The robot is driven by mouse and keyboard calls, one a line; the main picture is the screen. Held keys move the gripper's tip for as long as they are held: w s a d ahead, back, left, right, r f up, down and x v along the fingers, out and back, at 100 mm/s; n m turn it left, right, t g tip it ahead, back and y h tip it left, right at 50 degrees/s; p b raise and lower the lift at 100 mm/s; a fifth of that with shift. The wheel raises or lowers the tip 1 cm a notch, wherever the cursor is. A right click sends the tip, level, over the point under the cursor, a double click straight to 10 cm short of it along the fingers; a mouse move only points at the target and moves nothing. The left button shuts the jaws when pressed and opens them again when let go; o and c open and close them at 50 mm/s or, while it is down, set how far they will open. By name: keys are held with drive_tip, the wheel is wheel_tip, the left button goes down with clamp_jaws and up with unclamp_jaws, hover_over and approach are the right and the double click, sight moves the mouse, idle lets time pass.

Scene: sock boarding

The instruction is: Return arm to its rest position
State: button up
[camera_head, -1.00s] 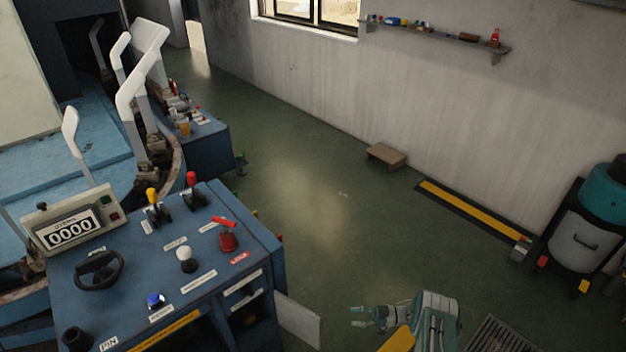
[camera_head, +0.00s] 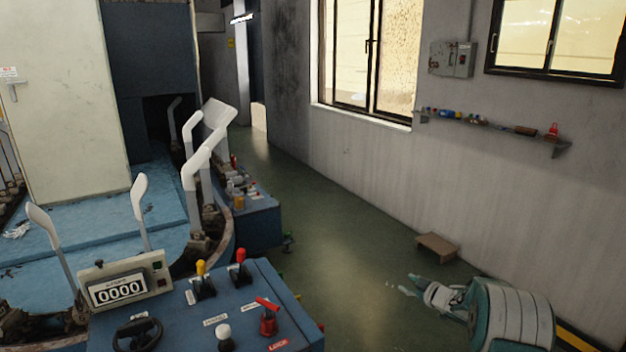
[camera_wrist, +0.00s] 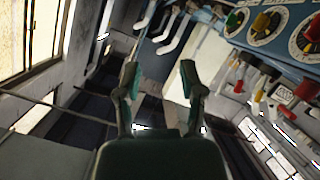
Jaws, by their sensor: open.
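My gripper (camera_head: 412,286) is at the lower right of the head view, at the end of my teal and white arm. It points left, above the green floor and right of the blue control console (camera_head: 190,318). In the wrist view my gripper (camera_wrist: 157,82) has its two fingers spread apart with nothing between them. It touches nothing that I can see.
The console carries a 0000 counter (camera_head: 118,289), a yellow lever (camera_head: 202,276), a red lever (camera_head: 240,262) and a red lock handle (camera_head: 268,318). White sock forms (camera_head: 202,155) stand behind it. A small wooden step (camera_head: 437,247) lies by the wall. The floor between is clear.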

wheel_tip(320, 180, up, 14)
drive_tip(key=s+m+t+h, duration=0.1)
drive_tip(key=s+m+h, duration=0.15)
drive_tip(key=h, duration=0.25)
drive_tip(key=s+a+r+m+g+h, duration=0.15)
drive_tip(key=s+r+m+h, duration=0.3)
drive_tip(key=s+r, duration=0.6)
drive_tip(key=s+a+f+m+g+y, duration=0.1)
drive_tip(key=s+a, duration=0.3)
drive_tip(key=s, duration=0.8)
drive_tip(key=s+a+f+m+g+y, duration=0.1)
drive_tip(key=s+a+g, duration=0.2)
drive_tip(key=s, duration=0.9)
drive_tip(key=s+a+f+m+g+y, duration=0.1)
drive_tip(key=s+a, duration=0.3)
drive_tip(key=s, duration=0.8)
drive_tip(key=shift+a+f+m+g, duration=0.2)
drive_tip(key=shift+a+m+g, duration=0.1)
drive_tip(key=shift+m+g, duration=0.4)
drive_tip(key=shift+w+a, duration=0.1)
